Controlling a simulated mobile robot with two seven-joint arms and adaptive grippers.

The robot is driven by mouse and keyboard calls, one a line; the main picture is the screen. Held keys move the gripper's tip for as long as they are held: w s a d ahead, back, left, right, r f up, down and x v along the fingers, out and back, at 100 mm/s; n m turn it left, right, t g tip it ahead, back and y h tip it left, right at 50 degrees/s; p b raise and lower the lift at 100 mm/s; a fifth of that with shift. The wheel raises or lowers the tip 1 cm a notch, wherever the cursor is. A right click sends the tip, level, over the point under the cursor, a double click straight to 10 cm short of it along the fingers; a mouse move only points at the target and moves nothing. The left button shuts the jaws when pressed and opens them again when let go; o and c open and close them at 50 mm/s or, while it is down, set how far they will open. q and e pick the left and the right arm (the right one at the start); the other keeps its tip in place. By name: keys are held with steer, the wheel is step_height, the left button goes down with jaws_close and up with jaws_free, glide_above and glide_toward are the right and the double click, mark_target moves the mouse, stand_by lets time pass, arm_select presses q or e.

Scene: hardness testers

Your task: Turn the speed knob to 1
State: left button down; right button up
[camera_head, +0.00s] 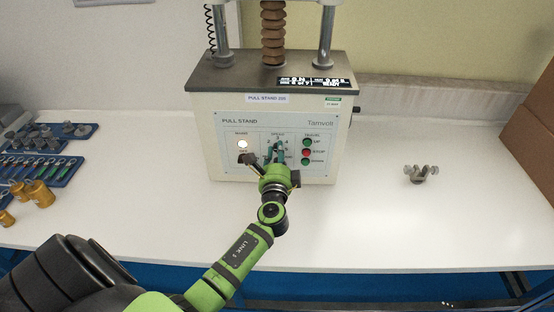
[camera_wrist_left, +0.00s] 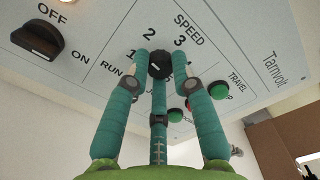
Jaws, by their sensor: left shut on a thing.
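The pull stand (camera_head: 215,125) stands on the white table with its front panel facing me. Its black speed knob (camera_wrist_left: 159,65) shows in the left wrist view, with printed numbers 1, 2 and 3 around its upper left. My left gripper (camera_head: 276,152) is in front of the speed section, and its green fingers hide the knob in the head view. In the left wrist view, the fingers (camera_wrist_left: 160,62) close around the knob from both sides, with a third finger below it. I cannot tell for sure which number the knob points to. My right gripper is not in view.
A black OFF/ON knob (camera_wrist_left: 38,40) sits left of the speed knob. Green and red travel buttons (camera_head: 306,152) are to its right. A small metal fixture (camera_head: 421,174) lies on the right, blue tool trays (camera_head: 33,168) on the left. The table right of the stand is mostly clear.

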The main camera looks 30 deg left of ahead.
arm_select(q)
steer(key=shift+d+f+n+b, duration=0.1)
steer(key=shift+n+b, duration=2.6)
steer(key=shift+n, duration=1.1)
steer(key=c, duration=1.1)
jaws_free()
steer(key=shift+o, duration=0.2)
